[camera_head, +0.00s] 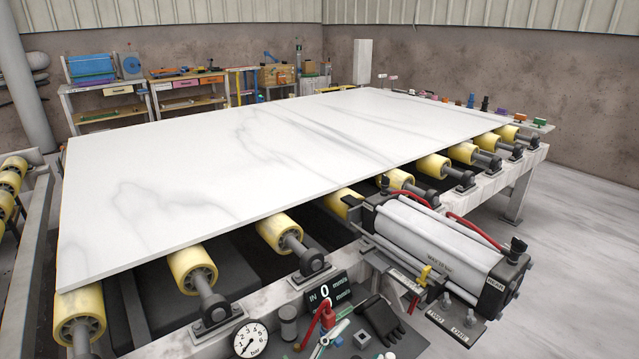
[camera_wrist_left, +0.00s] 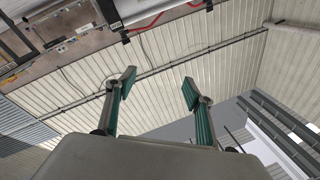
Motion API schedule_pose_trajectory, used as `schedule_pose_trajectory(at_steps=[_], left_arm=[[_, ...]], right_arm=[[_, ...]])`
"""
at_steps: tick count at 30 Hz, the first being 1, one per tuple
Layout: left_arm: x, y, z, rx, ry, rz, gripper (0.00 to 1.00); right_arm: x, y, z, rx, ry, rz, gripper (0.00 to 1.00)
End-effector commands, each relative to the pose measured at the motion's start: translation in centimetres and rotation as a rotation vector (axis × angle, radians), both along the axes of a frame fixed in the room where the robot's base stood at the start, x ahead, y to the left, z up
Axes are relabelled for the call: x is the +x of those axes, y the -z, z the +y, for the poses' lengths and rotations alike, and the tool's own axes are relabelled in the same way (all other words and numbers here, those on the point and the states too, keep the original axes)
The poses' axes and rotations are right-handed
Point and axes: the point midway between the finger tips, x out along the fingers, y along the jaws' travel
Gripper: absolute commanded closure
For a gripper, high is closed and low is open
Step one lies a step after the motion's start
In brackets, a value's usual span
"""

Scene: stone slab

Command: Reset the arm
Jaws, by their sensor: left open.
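My left gripper (camera_wrist_left: 160,87) shows in the left wrist view. Its two fingers, with green-edged pads, stand well apart, and nothing is between them. Behind them are pale ribbed panels (camera_wrist_left: 165,55). I cannot make out either arm clearly in the head view. My right gripper is not in view. In the head view, a large white veined stone slab (camera_head: 260,150) lies flat on a roller conveyor with yellow rollers (camera_head: 192,265).
A pneumatic cylinder (camera_head: 440,245) is mounted at the conveyor's near right side. A dial gauge (camera_head: 250,339), a small counter (camera_head: 328,291) and a black glove-like item (camera_head: 380,320) are at the near edge. Workbenches (camera_head: 105,105) line the back wall. Floor at right (camera_head: 585,240) is clear.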

Motion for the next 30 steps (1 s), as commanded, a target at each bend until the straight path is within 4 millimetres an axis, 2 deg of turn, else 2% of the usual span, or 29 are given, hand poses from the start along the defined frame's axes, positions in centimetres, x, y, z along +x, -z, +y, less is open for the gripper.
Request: schedule_pose_trajectory(at_steps=[1, 4, 7, 12, 15, 18, 21, 30], left_arm=[[0.0, 2.5, 2.6, -0.008, -0.064, 0.090, 0.47], [-0.3, 7.2, 7.7, -0.012, -0.182, 0.252, 0.47], [-1.8, 11.8, 12.7, -0.011, -0.287, 0.406, 0.47], [-6.3, 18.6, 20.4, 0.003, -0.439, 0.640, 0.47], [-9.1, 21.3, 23.8, 0.012, -0.503, 0.744, 0.47], [-11.3, 23.0, 26.1, 0.020, -0.544, 0.814, 0.47], [-12.5, 23.9, 27.4, 0.024, -0.566, 0.852, 0.47], [-12.8, 24.2, 27.8, 0.026, -0.574, 0.864, 0.47]], right_arm=[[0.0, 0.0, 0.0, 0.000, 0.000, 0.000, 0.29], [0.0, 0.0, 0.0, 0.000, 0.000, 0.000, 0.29], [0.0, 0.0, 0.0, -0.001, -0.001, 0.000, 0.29], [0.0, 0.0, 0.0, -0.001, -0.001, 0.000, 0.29], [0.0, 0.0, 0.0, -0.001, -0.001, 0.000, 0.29], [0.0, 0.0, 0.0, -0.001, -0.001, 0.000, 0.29], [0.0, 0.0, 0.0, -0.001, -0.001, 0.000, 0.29], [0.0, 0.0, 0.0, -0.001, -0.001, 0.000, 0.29]])
